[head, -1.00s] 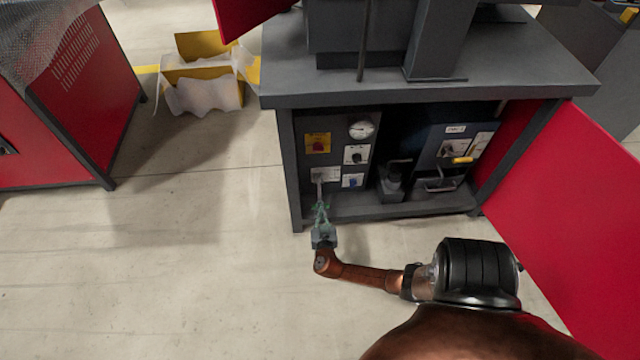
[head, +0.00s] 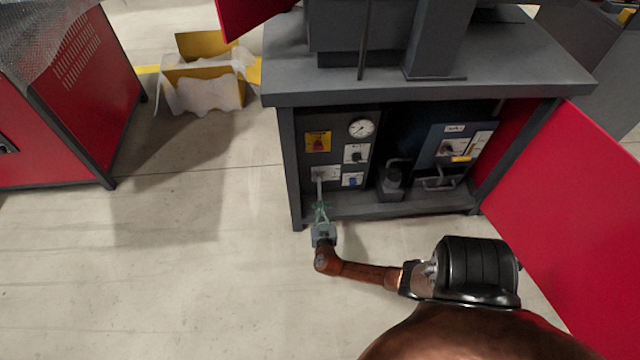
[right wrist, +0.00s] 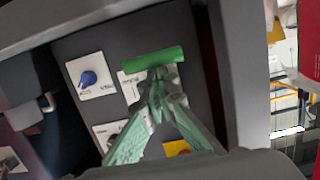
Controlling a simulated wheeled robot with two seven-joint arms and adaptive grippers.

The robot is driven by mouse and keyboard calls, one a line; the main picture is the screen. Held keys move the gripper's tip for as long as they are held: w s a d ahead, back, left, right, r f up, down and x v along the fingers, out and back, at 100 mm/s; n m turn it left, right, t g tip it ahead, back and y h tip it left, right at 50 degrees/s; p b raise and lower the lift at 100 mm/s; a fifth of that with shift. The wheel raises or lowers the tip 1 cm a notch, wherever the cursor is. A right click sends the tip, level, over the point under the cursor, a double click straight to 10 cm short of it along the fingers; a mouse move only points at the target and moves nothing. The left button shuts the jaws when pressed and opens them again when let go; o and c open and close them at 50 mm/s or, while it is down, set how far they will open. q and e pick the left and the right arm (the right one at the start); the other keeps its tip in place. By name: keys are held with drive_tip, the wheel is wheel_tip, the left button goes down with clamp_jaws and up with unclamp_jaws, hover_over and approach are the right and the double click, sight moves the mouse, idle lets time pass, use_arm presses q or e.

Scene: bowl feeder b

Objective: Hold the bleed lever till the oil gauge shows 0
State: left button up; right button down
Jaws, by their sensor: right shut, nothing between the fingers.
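The bleed lever shows in the head view as a thin grey arm (head: 319,184) at the lower left of the cabinet panel. Its green grip bar (right wrist: 152,60) lies across the fingertips in the right wrist view. My right gripper (right wrist: 158,85) is shut with nothing between its fingers, its tips at the bar; whether they touch it I cannot tell. In the head view the right gripper (head: 321,212) is in front of the cabinet's lower left. The round white oil gauge (head: 361,128) is at the panel top; its dark needle is too small to read. My left gripper is out of view.
Beside the lever is a blue knob (head: 352,180); a black knob (head: 356,154) and a red switch on a yellow plate (head: 318,142) sit above. A red door (head: 570,220) stands open on the right. The floor in front is clear.

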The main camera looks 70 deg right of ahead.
use_arm(q)
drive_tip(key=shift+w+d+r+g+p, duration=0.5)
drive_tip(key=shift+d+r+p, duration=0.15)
drive_tip(key=shift+p, duration=0.05)
use_arm(e)
drive_tip(key=s+a+f, duration=0.3)
drive_tip(key=a, duration=0.5)
drive_tip(key=shift+s+a+f, duration=0.15)
drive_tip(key=shift+f, duration=0.1)
idle(0.4)
